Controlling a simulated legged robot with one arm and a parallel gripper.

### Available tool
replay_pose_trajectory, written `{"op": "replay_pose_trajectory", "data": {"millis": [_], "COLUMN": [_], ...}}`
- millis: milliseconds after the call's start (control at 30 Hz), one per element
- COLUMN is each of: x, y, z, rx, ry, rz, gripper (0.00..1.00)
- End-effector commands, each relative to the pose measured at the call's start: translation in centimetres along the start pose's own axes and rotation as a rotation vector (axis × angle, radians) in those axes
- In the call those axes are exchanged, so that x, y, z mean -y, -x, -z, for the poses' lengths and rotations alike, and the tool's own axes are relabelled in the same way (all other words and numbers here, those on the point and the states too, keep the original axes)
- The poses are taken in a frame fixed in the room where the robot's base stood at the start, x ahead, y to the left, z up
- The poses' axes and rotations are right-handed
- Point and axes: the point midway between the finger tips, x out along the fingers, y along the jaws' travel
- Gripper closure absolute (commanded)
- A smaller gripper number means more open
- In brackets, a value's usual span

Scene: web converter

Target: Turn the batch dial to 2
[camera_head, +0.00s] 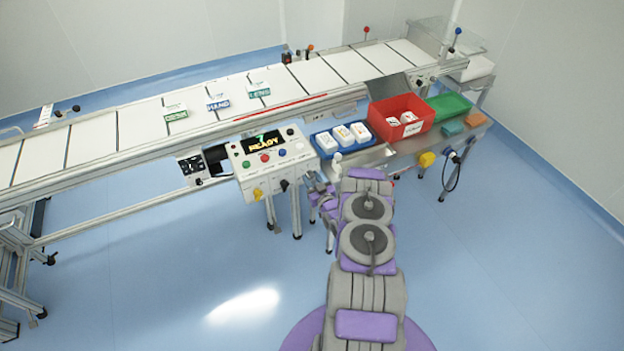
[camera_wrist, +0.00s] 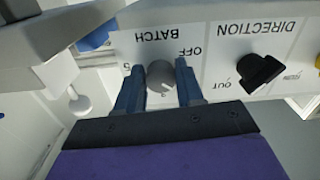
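The control panel (camera_head: 268,160) stands in front of the conveyor, its display reading READY. In the wrist view the panel appears upside down. The grey round batch dial (camera_wrist: 160,76) sits below the BATCH label, with OFF to its upper right and a 5 to its left. A pale mark shows on the dial, but its setting is unclear. My gripper (camera_wrist: 160,88) has its two blue fingers apart, one on each side of the dial. Narrow gaps seem to show; I cannot tell whether either finger touches. In the head view the dial is not distinguishable near my arm's end.
The black DIRECTION handle (camera_wrist: 261,73) is right of the batch dial in the wrist view, near OUT. A blue tray (camera_head: 322,151) with white packs and a red bin (camera_head: 385,125) stand right of the panel. The floor in front is clear.

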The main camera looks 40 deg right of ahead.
Motion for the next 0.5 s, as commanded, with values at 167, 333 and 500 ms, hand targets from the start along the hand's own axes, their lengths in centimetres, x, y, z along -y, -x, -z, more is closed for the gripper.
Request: {"op": "replay_pose_trajectory", "data": {"millis": [167,333,500], "x": [-0.04,-0.05,-0.08], "y": [-0.02,-0.03,0.26], "z": [0.09,0.13,0.13], "rx": [-0.002,-0.003,-0.002], "ry": [0.001,0.001,0.002], "rz": [0.0,0.0,0.0], "gripper": [0.45,0.42,0.42]}}
